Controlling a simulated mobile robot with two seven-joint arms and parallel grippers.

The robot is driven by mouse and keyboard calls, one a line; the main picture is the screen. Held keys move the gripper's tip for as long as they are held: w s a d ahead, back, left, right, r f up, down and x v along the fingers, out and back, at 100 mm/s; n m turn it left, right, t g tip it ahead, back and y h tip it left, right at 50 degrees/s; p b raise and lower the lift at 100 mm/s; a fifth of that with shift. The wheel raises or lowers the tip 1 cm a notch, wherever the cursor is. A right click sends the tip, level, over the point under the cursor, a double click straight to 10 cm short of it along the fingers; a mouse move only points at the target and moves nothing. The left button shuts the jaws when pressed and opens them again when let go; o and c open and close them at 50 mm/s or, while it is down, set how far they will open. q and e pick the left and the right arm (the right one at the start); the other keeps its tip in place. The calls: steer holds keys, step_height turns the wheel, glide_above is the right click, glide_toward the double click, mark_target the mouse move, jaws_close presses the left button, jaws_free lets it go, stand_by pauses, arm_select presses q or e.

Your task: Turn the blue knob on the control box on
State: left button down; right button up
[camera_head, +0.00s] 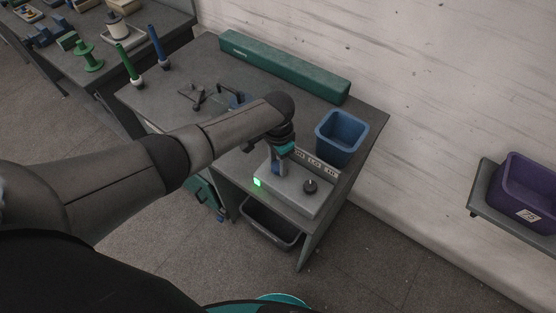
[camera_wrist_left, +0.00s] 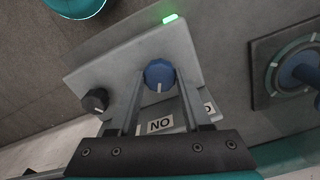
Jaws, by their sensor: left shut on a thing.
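The control box (camera_head: 290,194) is a light grey, sloped box on the right part of the table; it also shows in the left wrist view (camera_wrist_left: 122,62). Its blue knob (camera_wrist_left: 160,74) has a white pointer line facing the label (camera_wrist_left: 160,125) that reads ON, upside down in that view. My left gripper (camera_head: 281,165) is over the box, its fingers (camera_wrist_left: 158,92) shut on the blue knob from both sides. The knob is mostly hidden by the gripper in the head view. A green light (camera_head: 257,182) glows on the box. My right gripper is not in view.
A black knob (camera_head: 310,186) sits beside the blue one on the box. A blue bin (camera_head: 341,138) stands behind the box, and a long green case (camera_head: 285,68) lies along the wall. Green (camera_head: 128,64) and blue (camera_head: 159,47) rods stand at the table's left.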

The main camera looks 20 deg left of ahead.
mark_target(278, 165)
arm_select(q)
steer(key=shift+m, duration=0.5)
steer(key=shift+c, duration=1.8)
jaws_free()
step_height(278, 165, up, 15)
steer(key=p, duration=0.2)
steer(key=shift+r+p, duration=0.15)
steer(key=shift+p, duration=0.25)
